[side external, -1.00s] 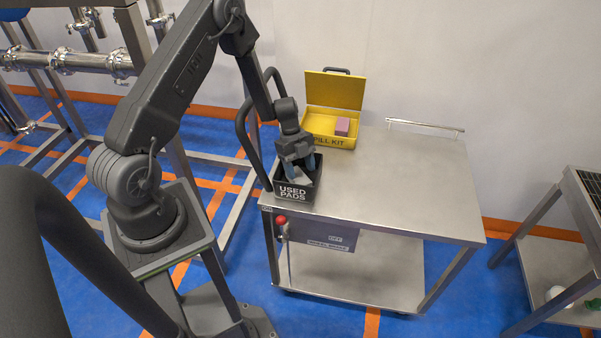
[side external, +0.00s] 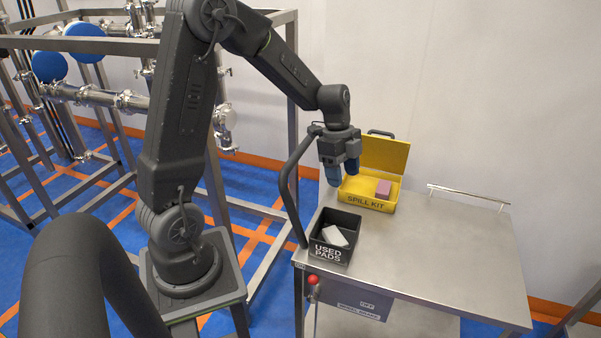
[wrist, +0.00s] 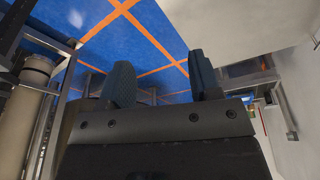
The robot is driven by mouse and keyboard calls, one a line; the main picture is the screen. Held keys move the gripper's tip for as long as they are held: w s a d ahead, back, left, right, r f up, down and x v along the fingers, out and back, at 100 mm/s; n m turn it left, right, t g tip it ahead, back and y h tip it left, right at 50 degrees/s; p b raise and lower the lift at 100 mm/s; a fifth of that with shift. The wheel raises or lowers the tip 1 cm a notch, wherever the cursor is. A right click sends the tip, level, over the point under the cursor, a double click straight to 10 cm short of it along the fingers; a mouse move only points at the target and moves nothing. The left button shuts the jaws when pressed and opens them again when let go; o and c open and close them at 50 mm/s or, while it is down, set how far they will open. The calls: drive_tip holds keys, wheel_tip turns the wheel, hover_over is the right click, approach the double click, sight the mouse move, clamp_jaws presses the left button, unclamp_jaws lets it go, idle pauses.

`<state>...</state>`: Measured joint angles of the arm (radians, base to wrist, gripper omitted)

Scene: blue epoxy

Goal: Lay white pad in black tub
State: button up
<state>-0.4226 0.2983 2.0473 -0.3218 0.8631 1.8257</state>
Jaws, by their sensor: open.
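The white pad (side external: 335,236) lies inside the black tub (side external: 333,256) labelled USED PADS, resting somewhat tilted. The tub stands at the left front corner of the steel cart top. My gripper (side external: 345,178) is open and empty, above and behind the tub, clear of the pad. In the wrist view the two blue fingertips (wrist: 162,82) stand apart with nothing between them. The pad and tub do not show in the wrist view.
A yellow spill kit case (side external: 367,200) stands open at the back of the cart, close to my gripper, with a pink block (side external: 383,189) in it. The cart top (side external: 440,250) is bare to the right. A metal rail (side external: 468,197) runs along its back edge.

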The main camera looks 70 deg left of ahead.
drive_tip(key=s+d+r+n+t+y, duration=0.1)
drive_tip(key=s+d+r+n+t, duration=0.1)
drive_tip(key=s+d+r+n, duration=0.4)
drive_tip(key=s+d+r+n+t+y, duration=0.1)
drive_tip(key=s+d+r+n+t, duration=0.1)
drive_tip(key=s+d+r+n, duration=0.4)
drive_tip(key=s+r+n, duration=0.1)
drive_tip(key=s, duration=0.4)
drive_tip(key=shift+s+r+n+t+y, duration=0.2)
drive_tip(key=shift+n+t+y, duration=0.1)
drive_tip(key=shift+t+y, duration=0.1)
